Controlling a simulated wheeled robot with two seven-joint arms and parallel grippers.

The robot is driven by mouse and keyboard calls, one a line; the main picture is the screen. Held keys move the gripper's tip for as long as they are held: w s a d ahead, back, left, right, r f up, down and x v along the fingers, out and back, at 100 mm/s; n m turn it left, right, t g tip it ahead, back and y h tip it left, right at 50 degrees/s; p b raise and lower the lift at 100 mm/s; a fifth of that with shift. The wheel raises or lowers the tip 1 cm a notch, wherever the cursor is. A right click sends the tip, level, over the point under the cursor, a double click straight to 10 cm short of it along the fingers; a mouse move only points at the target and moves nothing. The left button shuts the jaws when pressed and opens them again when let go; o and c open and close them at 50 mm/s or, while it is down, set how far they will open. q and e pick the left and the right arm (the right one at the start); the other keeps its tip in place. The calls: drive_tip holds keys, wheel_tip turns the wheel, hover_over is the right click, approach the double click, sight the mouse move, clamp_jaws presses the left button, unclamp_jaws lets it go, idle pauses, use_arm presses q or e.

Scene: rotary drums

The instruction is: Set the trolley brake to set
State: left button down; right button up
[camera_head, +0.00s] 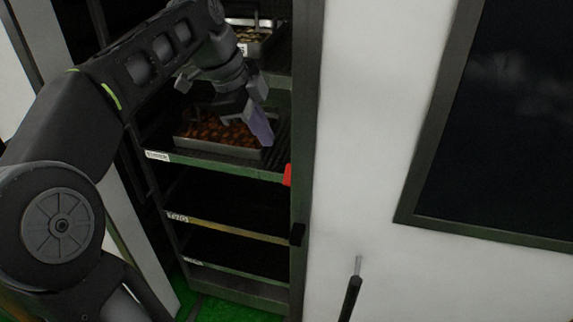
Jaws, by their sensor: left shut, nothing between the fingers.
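The trolley seems to be the tall shelved rack (235,236) left of the middle, with labelled shelf edges and a green floor under it. I cannot tell for sure which part is its brake. My left gripper (262,128) is shut and empty, with its purplish fingers in front of the upper shelf, over the right part of a tray (222,150) of reddish-brown pieces. A small red part (287,174) sits at the right end of that shelf, just below and right of the fingers. My right gripper is out of view.
Another tray (250,42) stands on the shelf above. The lower shelves look empty. A black rod with a pale tip (351,290) rises at the bottom centre. A small black block (297,235) is on the right post. A dark framed panel (500,120) is at right.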

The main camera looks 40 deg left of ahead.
use_arm(q)
drive_tip(key=shift+f, duration=0.1)
drive_tip(key=b, duration=0.5)
approach(286, 182)
drive_tip(key=shift+w+d+f+p, duration=0.2)
drive_tip(key=shift+w+d+f, duration=0.1)
drive_tip(key=shift+w+f, duration=0.4)
drive_tip(key=shift+w+d+f+p, duration=0.15)
drive_tip(key=shift+w+d+f, duration=0.25)
drive_tip(key=shift+f, duration=0.45)
drive_tip(key=shift+w+d+f+p, duration=0.25)
drive_tip(key=shift+w+f, duration=0.35)
drive_tip(key=shift+f, duration=0.2)
